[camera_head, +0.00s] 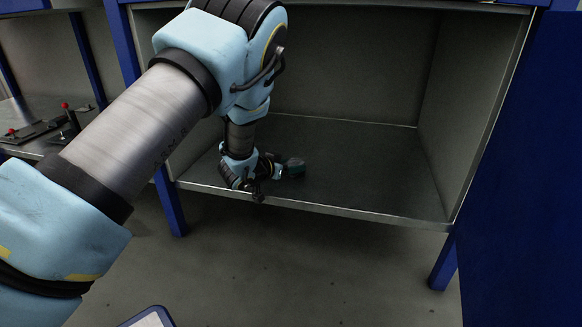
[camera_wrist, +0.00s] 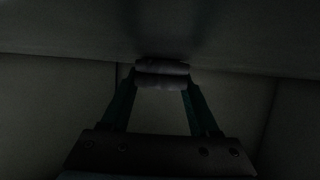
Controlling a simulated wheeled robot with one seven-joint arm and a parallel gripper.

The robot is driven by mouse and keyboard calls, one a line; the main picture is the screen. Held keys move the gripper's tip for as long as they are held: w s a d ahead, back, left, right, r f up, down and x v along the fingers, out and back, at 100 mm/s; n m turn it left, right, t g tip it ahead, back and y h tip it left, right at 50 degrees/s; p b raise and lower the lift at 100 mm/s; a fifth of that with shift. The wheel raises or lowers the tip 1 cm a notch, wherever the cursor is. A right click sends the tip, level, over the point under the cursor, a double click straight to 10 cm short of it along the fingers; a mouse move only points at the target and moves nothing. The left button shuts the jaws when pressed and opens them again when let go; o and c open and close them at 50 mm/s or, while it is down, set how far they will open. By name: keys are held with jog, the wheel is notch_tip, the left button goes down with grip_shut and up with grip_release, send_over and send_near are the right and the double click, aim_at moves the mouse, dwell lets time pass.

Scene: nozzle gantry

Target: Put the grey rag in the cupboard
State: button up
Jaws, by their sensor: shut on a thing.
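The cupboard (camera_head: 350,165) is an open grey metal compartment with a blue frame, filling the middle and right of the head view. My arm reaches in over its front edge at the left. My gripper (camera_head: 292,168) is inside, low over the cupboard floor. In the wrist view my gripper (camera_wrist: 162,80) is shut on the grey rag (camera_wrist: 162,68), which looks like a short roll between the fingertips. The rag lies close to a dark surface; I cannot tell whether it touches. The rag cannot be made out in the head view.
The cupboard floor right of my gripper is bare. Its side wall (camera_head: 455,110) and front lip (camera_head: 340,208) bound the space. A blue panel (camera_head: 525,190) stands at the right. At the left, a shelf (camera_head: 35,145) holds dark devices with red knobs (camera_head: 66,106).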

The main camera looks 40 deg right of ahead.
jog(key=o, duration=1.3)
jog(key=shift+a+r+p, duration=0.3)
jog(key=p+v, duration=0.5)
jog(key=v, duration=0.6)
jog(key=shift+s+a, duration=0.1)
jog(key=shift+a, duration=0.05)
jog(key=w+a+r+n+t+y, duration=0.2)
jog(key=w+a+r+n+y, duration=0.15)
jog(key=w+a, duration=0.6)
jog(key=w+a+r+n+t+y, duration=0.3)
jog(key=w+a+n+y, duration=0.2)
jog(key=a, duration=0.9)
jog(key=s+a+r+n+g+y, duration=0.2)
jog(key=s+a+n+y, duration=0.1)
jog(key=a, duration=1.1)
jog(key=s+a+r+n+g, duration=0.1)
jog(key=s+a, duration=0.2)
jog(key=s, duration=0.1)
jog(key=s+a+r+n+g+y, duration=0.1)
jog(key=s+a, duration=0.3)
jog(key=s+a+r+n+g, duration=0.1)
jog(key=s+a, duration=0.2)
jog(key=s, duration=0.1)
jog(key=shift+a+r+g+y, duration=0.25)
jog(key=shift+a+g, duration=0.1)
jog(key=shift+g, duration=0.05)
